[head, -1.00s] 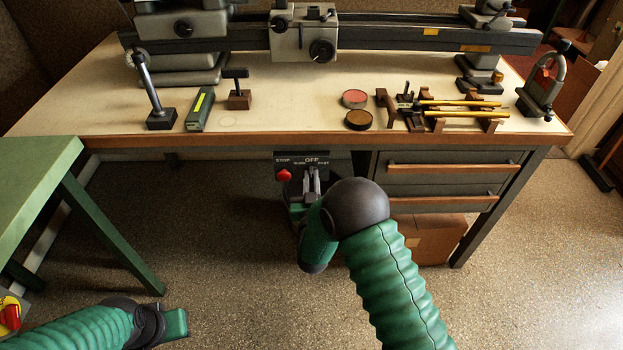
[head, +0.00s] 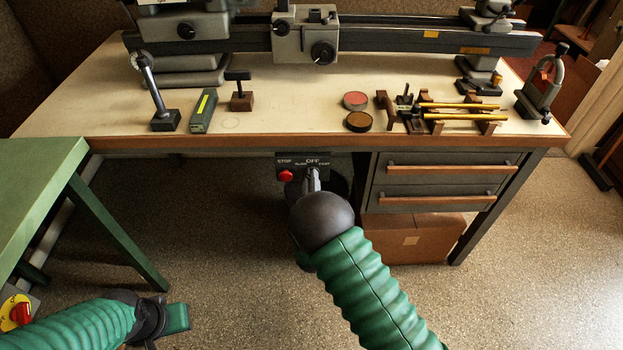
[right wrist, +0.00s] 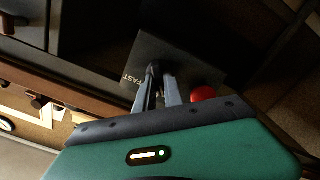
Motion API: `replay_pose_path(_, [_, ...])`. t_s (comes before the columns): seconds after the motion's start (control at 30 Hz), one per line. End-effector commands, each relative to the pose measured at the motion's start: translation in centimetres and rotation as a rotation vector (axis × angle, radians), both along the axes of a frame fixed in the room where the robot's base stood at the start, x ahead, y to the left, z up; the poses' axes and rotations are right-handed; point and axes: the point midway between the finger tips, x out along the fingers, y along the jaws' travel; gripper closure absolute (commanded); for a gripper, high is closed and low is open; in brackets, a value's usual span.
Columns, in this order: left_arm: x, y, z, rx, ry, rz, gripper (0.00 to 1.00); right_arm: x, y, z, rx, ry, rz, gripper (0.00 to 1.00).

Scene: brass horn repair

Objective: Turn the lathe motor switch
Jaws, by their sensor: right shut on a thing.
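The lathe motor switch is a dark panel (head: 290,159) under the bench's front edge, lettered STOP, OFF and FAST, with a red button (head: 285,175) at its left. My right gripper (head: 313,177) reaches up to the panel below the OFF mark. In the right wrist view, the gripper's grey fingers (right wrist: 157,92) are shut on the dark switch lever (right wrist: 153,70). The panel (right wrist: 185,65) and the red button (right wrist: 203,94) show behind. The lever is mostly hidden in the head view. My left gripper (head: 178,320) is low at the left, far from the switch; its jaws are unclear.
The bench (head: 270,115) carries the lathe (head: 400,38), two round tins, a rack with brass rods and small tools. Drawers (head: 440,180) and a brown box (head: 425,238) stand right of the switch. A green table (head: 40,165) is at the left. Open floor lies between.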

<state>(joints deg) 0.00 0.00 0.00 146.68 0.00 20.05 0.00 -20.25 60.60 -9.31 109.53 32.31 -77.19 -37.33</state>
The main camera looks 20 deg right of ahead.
Motion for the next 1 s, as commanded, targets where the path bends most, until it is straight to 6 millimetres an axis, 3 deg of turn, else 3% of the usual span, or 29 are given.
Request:
replay_pose_path(0.5, [0.00,0.00,0.06,0.000,0.000,0.000,1.00,-0.05,0.31,-0.27,-0.020,0.012,0.006,1.00])
replay_pose_path(0.53, [0.00,0.00,0.06,0.000,0.000,0.000,1.00,-0.05,0.31,-0.27,-0.020,0.012,0.006,0.83])
replay_pose_path(0.67, [0.00,0.00,0.06,0.000,0.000,0.000,1.00,-0.03,0.24,-0.22,-0.019,0.010,0.004,0.66])
replay_pose_path(1.0, [0.01,0.00,0.05,0.000,0.000,0.000,1.00,0.02,0.08,-0.10,-0.020,0.008,0.002,0.65])
